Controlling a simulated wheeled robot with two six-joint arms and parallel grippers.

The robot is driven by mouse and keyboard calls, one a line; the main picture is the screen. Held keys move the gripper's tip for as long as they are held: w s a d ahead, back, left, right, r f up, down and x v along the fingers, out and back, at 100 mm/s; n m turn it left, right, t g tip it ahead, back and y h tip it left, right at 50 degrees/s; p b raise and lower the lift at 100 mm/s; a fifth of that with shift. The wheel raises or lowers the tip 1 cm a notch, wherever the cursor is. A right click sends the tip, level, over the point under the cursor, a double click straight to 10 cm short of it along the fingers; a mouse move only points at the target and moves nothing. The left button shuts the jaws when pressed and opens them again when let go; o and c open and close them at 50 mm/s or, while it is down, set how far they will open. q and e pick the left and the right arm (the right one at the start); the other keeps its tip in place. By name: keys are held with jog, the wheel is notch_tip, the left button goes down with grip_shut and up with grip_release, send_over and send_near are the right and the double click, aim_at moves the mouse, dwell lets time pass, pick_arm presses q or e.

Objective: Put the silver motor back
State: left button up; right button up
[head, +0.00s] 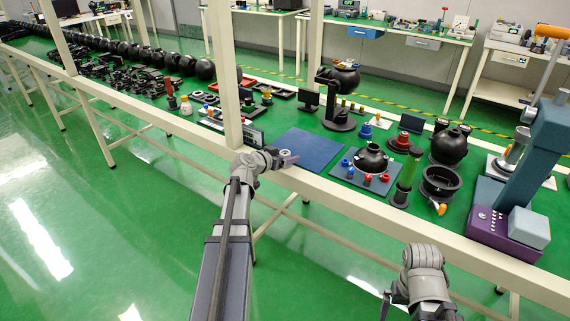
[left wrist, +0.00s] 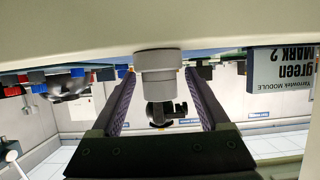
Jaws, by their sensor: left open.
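A grey silver cylinder with a dark fitting on its end, which looks like the silver motor (left wrist: 158,68), stands in the left wrist view, which appears upside down. It is at the pale front edge of the table, between my left gripper's (left wrist: 164,104) two padded fingers. The fingers are spread, with a gap on each side of it. In the head view my left gripper (head: 286,160) is at the table's front edge, beside the blue mat (head: 305,147); the motor is hard to make out there. My right arm is at the lower right, its fingers not clear.
Right of the mat stand a black dome-shaped part (head: 371,158) with red and blue pieces, a green cylinder (head: 408,170) and a purple box (head: 492,228).

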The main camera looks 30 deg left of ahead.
pick_arm(q)
jog(key=shift+c, duration=0.2)
grip_shut()
dwell(0.4)
